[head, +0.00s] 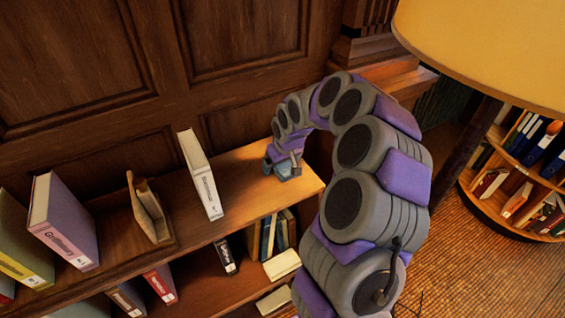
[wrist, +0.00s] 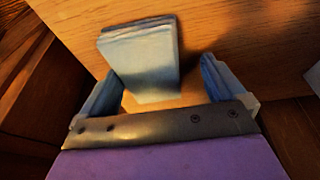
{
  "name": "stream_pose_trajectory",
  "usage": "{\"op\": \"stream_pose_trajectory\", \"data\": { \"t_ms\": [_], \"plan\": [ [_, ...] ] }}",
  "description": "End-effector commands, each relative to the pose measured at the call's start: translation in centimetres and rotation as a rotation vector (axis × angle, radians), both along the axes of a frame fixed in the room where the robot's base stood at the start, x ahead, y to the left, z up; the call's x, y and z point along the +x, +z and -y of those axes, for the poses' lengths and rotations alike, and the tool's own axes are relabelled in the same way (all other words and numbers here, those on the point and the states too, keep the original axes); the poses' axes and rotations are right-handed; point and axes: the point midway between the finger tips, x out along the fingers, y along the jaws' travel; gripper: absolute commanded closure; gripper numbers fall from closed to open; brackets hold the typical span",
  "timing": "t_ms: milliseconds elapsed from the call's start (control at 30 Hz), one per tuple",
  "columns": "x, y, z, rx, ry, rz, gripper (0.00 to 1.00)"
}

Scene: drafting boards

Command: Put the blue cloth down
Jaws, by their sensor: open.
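The blue cloth (wrist: 140,62) shows in the wrist view as a pale blue folded block with layered edges. It rests on the wooden shelf top. My gripper (wrist: 160,70) is open, with one finger on each side of the cloth's near end. Gaps show between the cloth and both fingers. In the head view my gripper (head: 283,163) is low over the right end of the shelf top. There the small blue-grey shapes blend together, and I cannot tell the cloth from the fingers.
A white book (head: 200,175) stands on the shelf top (head: 245,190) left of my gripper. A wooden bookend (head: 148,208) and a purple book (head: 63,222) are farther left. Dark wood panelling rises behind. A yellow lampshade (head: 490,45) and a round bookcase (head: 520,185) are at right.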

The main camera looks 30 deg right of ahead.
Motion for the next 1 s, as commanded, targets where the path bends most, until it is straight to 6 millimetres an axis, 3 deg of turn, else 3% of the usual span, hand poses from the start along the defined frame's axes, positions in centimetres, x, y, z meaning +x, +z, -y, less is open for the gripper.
{"op": "stream_pose_trajectory", "data": {
  "t_ms": [100,700,1000],
  "plan": [
    [0.1,-0.3,0.3,0.005,-0.002,0.003,0.03],
    [-3.5,12.3,0.3,-0.002,-0.002,0.003,0.03],
    [-4.7,16.0,0.7,0.004,-0.002,0.002,0.03]
  ]
}}
